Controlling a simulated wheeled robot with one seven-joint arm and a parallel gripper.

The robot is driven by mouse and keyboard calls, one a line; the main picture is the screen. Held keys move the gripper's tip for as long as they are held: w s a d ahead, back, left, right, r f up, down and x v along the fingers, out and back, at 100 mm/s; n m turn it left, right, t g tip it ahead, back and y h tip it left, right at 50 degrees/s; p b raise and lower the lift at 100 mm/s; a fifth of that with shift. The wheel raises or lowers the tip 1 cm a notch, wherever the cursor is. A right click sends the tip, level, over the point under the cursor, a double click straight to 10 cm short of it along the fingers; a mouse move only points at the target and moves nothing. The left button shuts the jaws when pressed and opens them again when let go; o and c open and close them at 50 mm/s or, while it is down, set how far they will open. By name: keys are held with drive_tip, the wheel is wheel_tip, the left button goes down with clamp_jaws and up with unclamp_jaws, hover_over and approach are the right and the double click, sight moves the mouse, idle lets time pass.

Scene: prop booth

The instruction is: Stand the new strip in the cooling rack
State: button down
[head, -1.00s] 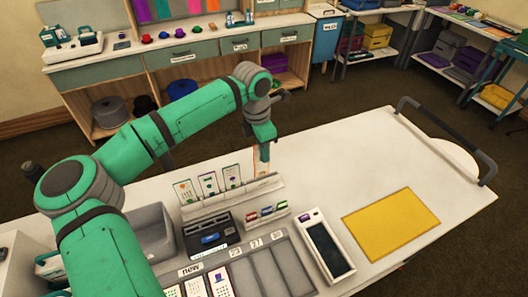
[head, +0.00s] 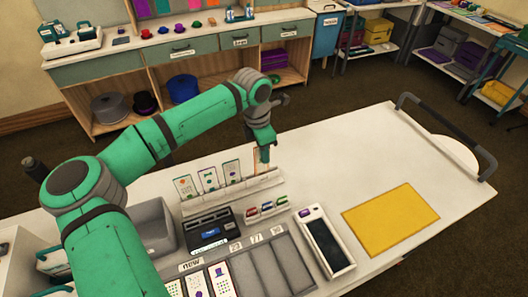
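The cooling rack (head: 245,188) appears to be the long white slotted stand at the middle of the cart top. Three pale strips with small symbols stand upright along it, the rightmost being a strip with dark marks (head: 232,171). My gripper (head: 265,156) points down over the rack's right end. A narrow tan-edged strip (head: 258,162) shows upright at its fingers, right of the others. The fingers partly cover it, and I cannot tell whether they are shut on it or whether its foot is in a slot.
A black machine (head: 209,229), a grey bin (head: 153,226) and a small holder with coloured items (head: 267,210) stand close to the rack. A labelled tray (head: 262,262) with patterned strips, a dark-screened device (head: 324,243) and a yellow mat (head: 391,220) lie nearer. The cart's back right is clear.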

drive_tip(key=shift+f, duration=1)
drive_tip(key=shift+f, duration=0.2)
drive_tip(key=c, duration=1.9)
unclamp_jaws()
drive_tip(key=shift+c, duration=0.2)
drive_tip(key=shift+r, duration=0.1)
drive_tip(key=r, duration=0.7)
drive_tip(key=a+r, duration=0.1)
drive_tip(key=r, duration=0.2)
drive_tip(key=shift+s+a+r, duration=0.1)
drive_tip(key=shift+s+r, duration=0.15)
drive_tip(key=shift+r, duration=0.05)
